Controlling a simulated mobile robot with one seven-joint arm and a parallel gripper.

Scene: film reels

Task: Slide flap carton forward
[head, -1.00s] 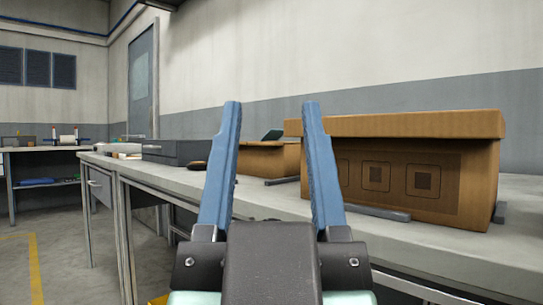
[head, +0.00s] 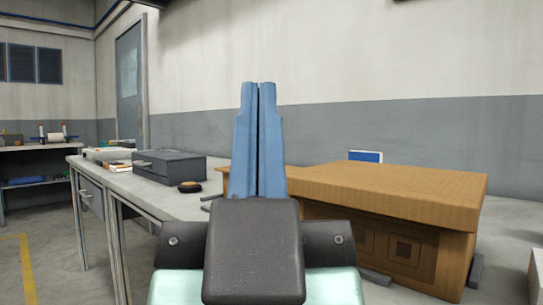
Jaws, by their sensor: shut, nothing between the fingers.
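The flap carton (head: 400,189) is a brown cardboard box with a broad flat top and dark printed squares on its front side. The gripper hides part of the carton's left side.
The long grey table (head: 130,190) runs away to the left. On it are a dark grey case (head: 169,167), a small black and orange round item (head: 189,187) and a pale stack (head: 108,155). A blue and white item (head: 366,156) shows behind the carton. Floor is open at left.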

